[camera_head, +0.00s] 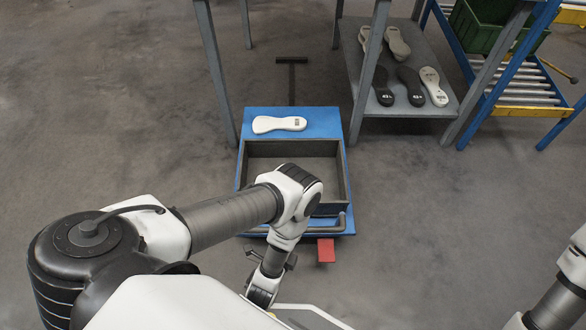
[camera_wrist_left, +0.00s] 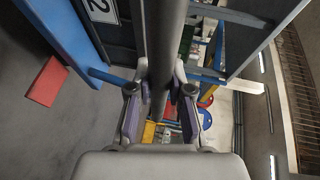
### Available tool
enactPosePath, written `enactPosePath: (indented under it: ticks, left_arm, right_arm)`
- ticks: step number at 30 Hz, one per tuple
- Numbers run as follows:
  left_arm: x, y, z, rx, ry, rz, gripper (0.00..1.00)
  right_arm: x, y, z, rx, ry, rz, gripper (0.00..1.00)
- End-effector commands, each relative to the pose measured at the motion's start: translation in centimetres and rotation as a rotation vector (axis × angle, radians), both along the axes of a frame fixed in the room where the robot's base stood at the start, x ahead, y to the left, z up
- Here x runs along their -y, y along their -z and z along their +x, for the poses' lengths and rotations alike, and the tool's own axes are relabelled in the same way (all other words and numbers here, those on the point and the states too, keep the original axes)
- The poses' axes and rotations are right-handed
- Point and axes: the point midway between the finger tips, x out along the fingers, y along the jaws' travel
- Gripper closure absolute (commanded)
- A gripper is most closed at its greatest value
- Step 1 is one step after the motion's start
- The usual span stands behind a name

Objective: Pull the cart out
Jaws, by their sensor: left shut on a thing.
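The blue cart (camera_head: 318,120) stands on the floor ahead of me, with an open grey box (camera_head: 345,178) on it and a white sole-shaped piece (camera_head: 279,124) on its far end. A grey bar handle (camera_head: 325,231) runs along its near side, partly hidden by my left arm. In the left wrist view, my left gripper (camera_wrist_left: 161,92) is shut on a dark bar (camera_wrist_left: 167,40), which passes between its two fingers. My right gripper is outside the frame; only part of the right arm shows.
A red pedal-like plate (camera_head: 326,250) sticks out at the cart's near side. A grey shelf (camera_head: 420,100) with several sole pieces stands right of the cart, its legs close to it. A blue roller rack (camera_head: 480,85) stands farther right. Floor on the left is clear.

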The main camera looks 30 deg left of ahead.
Motion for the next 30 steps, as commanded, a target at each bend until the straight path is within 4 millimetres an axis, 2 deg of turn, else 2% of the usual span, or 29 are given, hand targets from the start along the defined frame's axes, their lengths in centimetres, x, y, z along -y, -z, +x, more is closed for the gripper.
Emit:
enactPosePath:
  ticks: [9, 10, 11, 12, 23, 26, 30]
  left_arm:
    - [0.0, 0.1, 0.0, 0.000, -0.001, 0.000, 1.00]
    - [0.0, 0.1, 0.0, 0.000, -0.001, 0.000, 0.70]
    - [0.0, 0.1, 0.0, 0.000, -0.001, 0.000, 0.60]
    - [0.0, 0.0, 0.0, 0.000, -0.001, 0.000, 0.55]
    - [-0.2, 0.2, 0.4, 0.001, -0.001, 0.000, 0.55]
    - [-0.8, 0.5, 1.4, 0.002, -0.002, 0.002, 0.55]
    - [-2.4, 0.8, 3.9, 0.003, -0.003, 0.002, 0.55]
  right_arm:
    - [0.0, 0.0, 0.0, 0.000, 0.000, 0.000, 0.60]
    - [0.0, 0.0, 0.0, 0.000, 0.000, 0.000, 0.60]
    - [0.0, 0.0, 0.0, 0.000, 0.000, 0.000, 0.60]
    - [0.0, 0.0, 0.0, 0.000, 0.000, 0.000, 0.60]
    - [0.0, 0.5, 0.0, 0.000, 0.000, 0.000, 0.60]
    - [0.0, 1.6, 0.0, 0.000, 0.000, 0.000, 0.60]
    - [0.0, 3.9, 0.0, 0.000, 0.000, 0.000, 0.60]
